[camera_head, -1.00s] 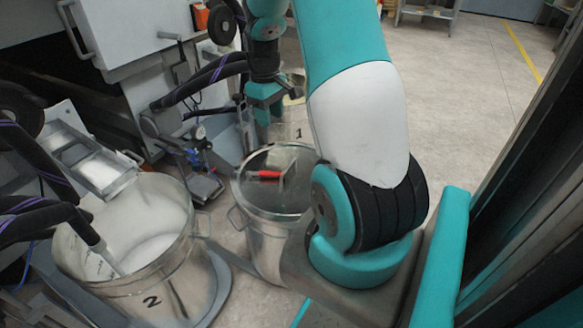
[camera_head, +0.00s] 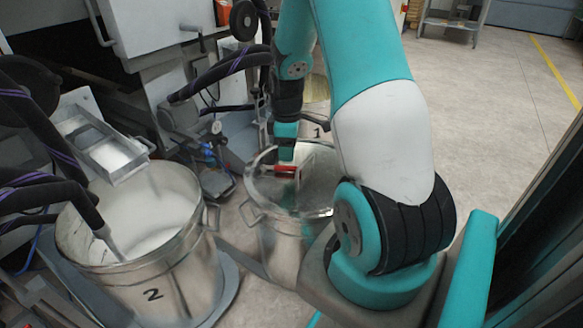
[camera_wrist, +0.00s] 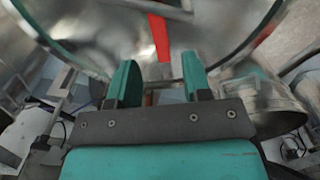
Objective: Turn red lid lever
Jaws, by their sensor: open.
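The red lid lever (camera_head: 287,171) sits on top of the metal lid (camera_head: 318,190) of a steel drum (camera_head: 285,245) in the head view. In the wrist view the red lever (camera_wrist: 159,38) points down toward the space between my fingers, with its upper end on the shiny lid (camera_wrist: 100,25). My gripper (camera_wrist: 160,80) is open, one teal finger on each side of the lever's line. In the head view my gripper (camera_head: 286,152) is just above and behind the lever. Whether a finger touches the lever or lid cannot be told.
An open steel drum marked 2 (camera_head: 175,270) with white contents stands at left, with black hoses (camera_head: 45,195) entering it. Another drum marked 1 (camera_head: 318,112) stands behind the lidded one. Grey machinery (camera_head: 150,35) fills the left back. Open floor (camera_head: 490,110) lies to the right.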

